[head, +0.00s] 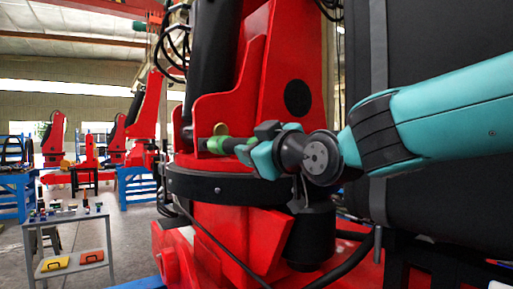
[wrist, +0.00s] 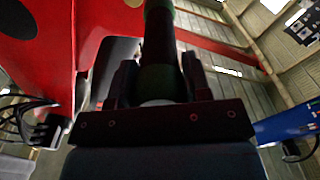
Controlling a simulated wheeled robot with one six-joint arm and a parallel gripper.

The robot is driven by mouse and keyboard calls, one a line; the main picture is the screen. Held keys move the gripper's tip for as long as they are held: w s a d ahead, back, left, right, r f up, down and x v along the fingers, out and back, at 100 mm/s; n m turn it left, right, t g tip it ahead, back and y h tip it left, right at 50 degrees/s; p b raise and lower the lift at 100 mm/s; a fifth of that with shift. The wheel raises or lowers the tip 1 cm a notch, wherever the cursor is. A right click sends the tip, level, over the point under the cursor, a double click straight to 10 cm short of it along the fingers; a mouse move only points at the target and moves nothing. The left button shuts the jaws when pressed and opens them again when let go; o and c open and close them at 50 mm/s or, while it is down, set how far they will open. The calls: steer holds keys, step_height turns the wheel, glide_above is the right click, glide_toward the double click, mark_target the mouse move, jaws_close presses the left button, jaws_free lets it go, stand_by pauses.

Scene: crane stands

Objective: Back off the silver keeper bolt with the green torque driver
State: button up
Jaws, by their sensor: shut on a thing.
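My gripper (head: 250,147) is at the centre of the head view, in front of the red crane (head: 283,60). It is shut on the green torque driver (head: 222,145), which points left toward the crane's red bracket (head: 196,140). In the wrist view the driver (wrist: 158,45) stands up dark between the two fingers of my gripper (wrist: 157,82). A small round greenish knob (head: 220,129) shows just above the driver's end. I cannot make out the silver keeper bolt, nor whether the driver's tip touches anything.
A black ring (head: 235,188) runs around the crane base below my gripper. Black hoses hang above and a cable runs below. A grey cart (head: 72,225) with yellow and red items stands at lower left. Blue benches and more red cranes are behind. Open floor lies at left.

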steer(key=shift+w+a+r, duration=0.2)
steer(key=shift+w+a, duration=0.05)
steer(key=shift+w, duration=0.05)
steer(key=shift+b, duration=1.25)
stand_by(3.0)
steer(key=shift+d+f, duration=0.1)
stand_by(0.7)
steer(key=shift+s+d+b, duration=0.1)
steer(key=shift+s+b, duration=0.1)
steer(key=shift+b, duration=0.2)
steer(key=shift+b+v, duration=1.2)
steer(key=shift+v, duration=1.05)
